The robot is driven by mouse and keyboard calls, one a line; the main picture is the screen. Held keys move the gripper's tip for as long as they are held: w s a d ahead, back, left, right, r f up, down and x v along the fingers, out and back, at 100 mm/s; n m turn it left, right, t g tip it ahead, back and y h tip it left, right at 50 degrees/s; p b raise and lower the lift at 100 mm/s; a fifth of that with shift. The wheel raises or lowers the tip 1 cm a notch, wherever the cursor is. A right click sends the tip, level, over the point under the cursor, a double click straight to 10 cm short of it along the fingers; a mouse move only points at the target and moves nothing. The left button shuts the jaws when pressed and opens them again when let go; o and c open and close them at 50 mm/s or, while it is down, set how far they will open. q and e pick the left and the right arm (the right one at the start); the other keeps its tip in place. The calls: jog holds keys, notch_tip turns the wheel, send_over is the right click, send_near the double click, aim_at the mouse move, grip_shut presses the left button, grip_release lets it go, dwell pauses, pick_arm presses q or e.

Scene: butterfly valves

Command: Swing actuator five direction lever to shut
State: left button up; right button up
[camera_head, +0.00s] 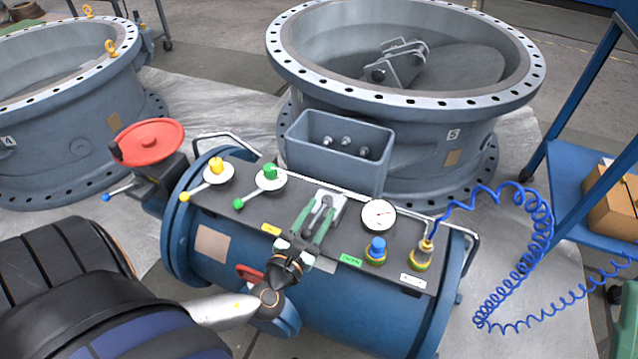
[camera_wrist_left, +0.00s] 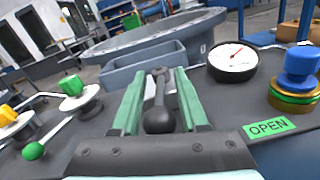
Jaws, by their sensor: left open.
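The direction lever, a dark stem with a black ball knob (camera_wrist_left: 159,119), stands between the fingers of my left gripper (camera_head: 320,210) on top of the blue actuator (camera_head: 330,310). My left gripper is open, with one green finger on each side of the lever; I see no clear contact. In the left wrist view the fingers (camera_wrist_left: 158,82) flank the stem and knob. A green OPEN label (camera_wrist_left: 269,128) lies to the right of the gripper. A yellow label (camera_head: 271,229) lies to its left, its text too small to read. My right gripper is out of view.
Yellow (camera_head: 216,170) and green (camera_head: 269,174) valve levers stand left of the gripper. A pressure gauge (camera_head: 379,214), a blue knob (camera_head: 376,248) and a coiled blue hose (camera_head: 540,230) are to the right. A grey box (camera_head: 340,150) and large valve body (camera_head: 430,150) stand behind.

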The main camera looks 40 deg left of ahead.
pick_arm(q)
jog(key=p+v, duration=0.1)
jog(key=v, duration=1.1)
jog(key=shift+s, duration=0.2)
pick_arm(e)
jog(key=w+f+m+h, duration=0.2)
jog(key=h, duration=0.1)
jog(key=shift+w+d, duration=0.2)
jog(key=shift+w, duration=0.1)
pick_arm(q)
jog(key=shift+c, duration=0.3)
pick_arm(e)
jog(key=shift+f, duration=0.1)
